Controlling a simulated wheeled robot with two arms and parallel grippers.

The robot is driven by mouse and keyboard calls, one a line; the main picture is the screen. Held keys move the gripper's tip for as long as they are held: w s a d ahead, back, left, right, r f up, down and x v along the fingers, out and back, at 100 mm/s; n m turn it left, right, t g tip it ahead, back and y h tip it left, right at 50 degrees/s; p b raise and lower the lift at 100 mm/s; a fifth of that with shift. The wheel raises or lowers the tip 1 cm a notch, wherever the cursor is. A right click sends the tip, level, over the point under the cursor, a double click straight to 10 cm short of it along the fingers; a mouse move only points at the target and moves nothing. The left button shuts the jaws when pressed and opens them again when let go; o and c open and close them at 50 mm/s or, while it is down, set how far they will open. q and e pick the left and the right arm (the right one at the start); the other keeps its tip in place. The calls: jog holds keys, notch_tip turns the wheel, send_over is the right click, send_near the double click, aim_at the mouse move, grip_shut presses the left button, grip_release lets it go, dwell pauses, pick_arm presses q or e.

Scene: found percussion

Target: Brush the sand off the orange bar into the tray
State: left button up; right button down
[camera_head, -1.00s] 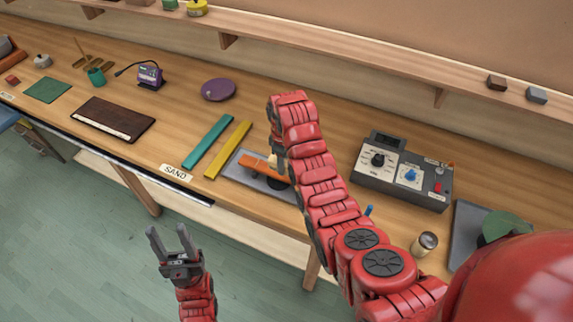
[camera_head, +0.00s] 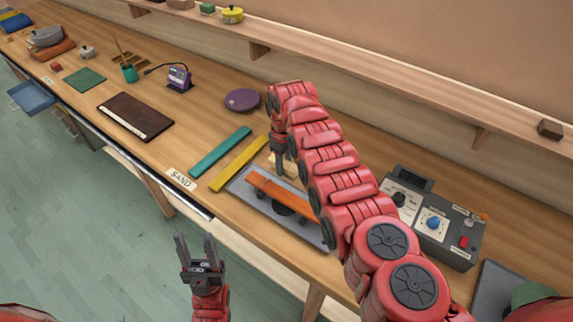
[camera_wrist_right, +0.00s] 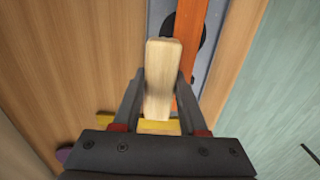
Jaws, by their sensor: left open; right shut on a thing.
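The orange bar (camera_head: 285,196) lies over the grey tray (camera_head: 243,193) on the bench; it also shows in the right wrist view (camera_wrist_right: 187,60). Round dark pieces show under the bar. My right gripper (camera_head: 280,168) is shut on a pale wooden brush (camera_wrist_right: 162,75), beside the bar's far side near its left end. The brush's bristles are hidden, and I cannot tell whether it touches the bar. Sand on the bar is too small to make out. My left gripper (camera_head: 196,246) is open and empty, in front of the bench over the floor.
A yellow bar (camera_head: 239,163) and a teal bar (camera_head: 220,151) lie left of the tray, by the SAND label (camera_head: 181,178). A grey control box (camera_head: 432,215) stands to the right. A purple disc (camera_head: 242,100) lies behind. A shelf (camera_head: 380,78) runs along the wall.

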notch_tip(320, 180, down, 5)
jog(key=b, duration=0.4)
jog(key=shift+r+b, duration=0.1)
jog(key=shift+b, duration=0.25)
dwell(0.3)
